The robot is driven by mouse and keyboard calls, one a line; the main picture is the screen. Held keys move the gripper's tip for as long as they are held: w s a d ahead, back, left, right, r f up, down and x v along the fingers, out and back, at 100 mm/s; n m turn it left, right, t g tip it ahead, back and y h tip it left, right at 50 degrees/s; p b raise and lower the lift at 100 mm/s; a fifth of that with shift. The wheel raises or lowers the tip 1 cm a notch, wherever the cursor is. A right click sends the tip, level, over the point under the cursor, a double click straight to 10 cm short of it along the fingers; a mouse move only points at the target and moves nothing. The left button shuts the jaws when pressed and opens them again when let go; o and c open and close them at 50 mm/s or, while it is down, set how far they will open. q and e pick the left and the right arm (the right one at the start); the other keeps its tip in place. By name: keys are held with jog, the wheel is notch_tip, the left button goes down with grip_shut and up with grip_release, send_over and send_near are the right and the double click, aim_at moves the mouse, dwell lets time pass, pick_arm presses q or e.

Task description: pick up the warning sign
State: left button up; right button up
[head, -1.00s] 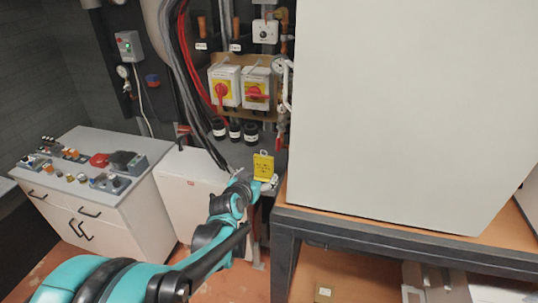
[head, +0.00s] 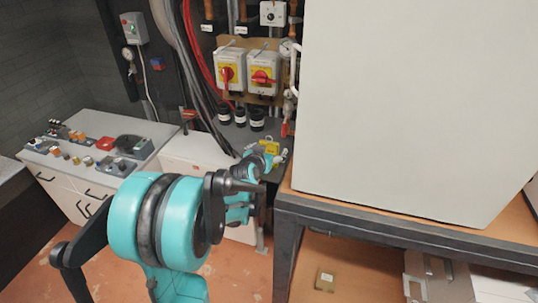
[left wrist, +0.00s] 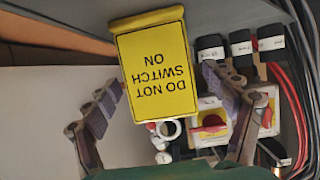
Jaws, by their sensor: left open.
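The yellow warning sign (left wrist: 155,65) reads "DO NOT SWITCH ON", upside down in the left wrist view. In the head view the sign (head: 269,147) shows small below the switches, partly hidden by my gripper. My left gripper (left wrist: 163,84) is open, with one finger on each side of the sign and visible gaps between fingers and sign. It also shows in the head view (head: 272,161), right at the sign. My right gripper is in neither view.
Two red-and-yellow rotary switches (head: 229,74) are on the wall, with several black capped cylinders (head: 239,117) below them. A large white cabinet (head: 400,110) on a dark-framed table (head: 400,238) stands close on the right. A control desk (head: 90,135) is at left.

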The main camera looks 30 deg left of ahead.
pick_arm(q)
jog(key=c, duration=1.2)
jog(key=shift+r, duration=0.1)
notch_tip(320, 180, up, 10)
jog(key=shift+f+p, duration=0.1)
jog(key=shift+p, duration=0.45)
